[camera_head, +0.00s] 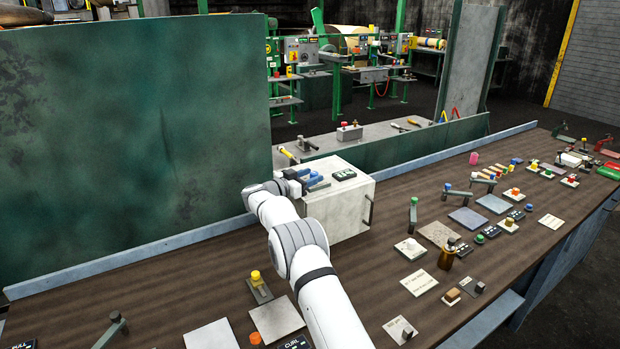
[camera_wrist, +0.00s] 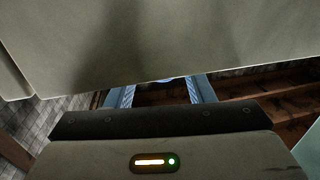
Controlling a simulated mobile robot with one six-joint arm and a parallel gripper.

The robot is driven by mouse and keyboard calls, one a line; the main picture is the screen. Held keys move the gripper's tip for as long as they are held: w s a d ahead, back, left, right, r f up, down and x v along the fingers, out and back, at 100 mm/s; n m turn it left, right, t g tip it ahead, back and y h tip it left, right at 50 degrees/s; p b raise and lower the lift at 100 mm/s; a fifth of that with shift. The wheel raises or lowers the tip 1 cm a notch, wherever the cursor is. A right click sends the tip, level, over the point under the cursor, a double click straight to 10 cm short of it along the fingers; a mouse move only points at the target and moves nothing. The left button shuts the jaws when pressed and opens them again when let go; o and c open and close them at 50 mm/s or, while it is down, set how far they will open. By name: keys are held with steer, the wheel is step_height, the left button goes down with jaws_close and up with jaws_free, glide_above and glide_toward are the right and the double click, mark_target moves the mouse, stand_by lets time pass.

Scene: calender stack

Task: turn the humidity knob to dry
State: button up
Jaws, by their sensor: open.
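A pale box (camera_head: 345,212) with a dark handle on its right side stands on the bench. A small dark panel (camera_head: 344,174) with coloured marks lies on its top. My gripper (camera_head: 312,180) is at the box's upper left part. In the wrist view my gripper (camera_wrist: 165,92) has its two blue fingers spread apart. A pale surface (camera_wrist: 170,45) covers most of that view and hides the fingertips. A small bluish rounded thing (camera_wrist: 166,80) shows at its edge between the fingers. I cannot make out which thing is the humidity knob, nor any dry mark.
The brown bench (camera_head: 180,285) carries many small controls, plates and levers, mostly right and in front of the box. A yellow-topped control (camera_head: 256,277) stands near my arm. A large green panel (camera_head: 135,135) rises behind at left. Bare bench lies left of my arm.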

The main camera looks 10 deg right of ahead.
steer(key=b+v, duration=0.2)
steer(key=v, duration=0.5)
steer(key=shift+a, duration=0.1)
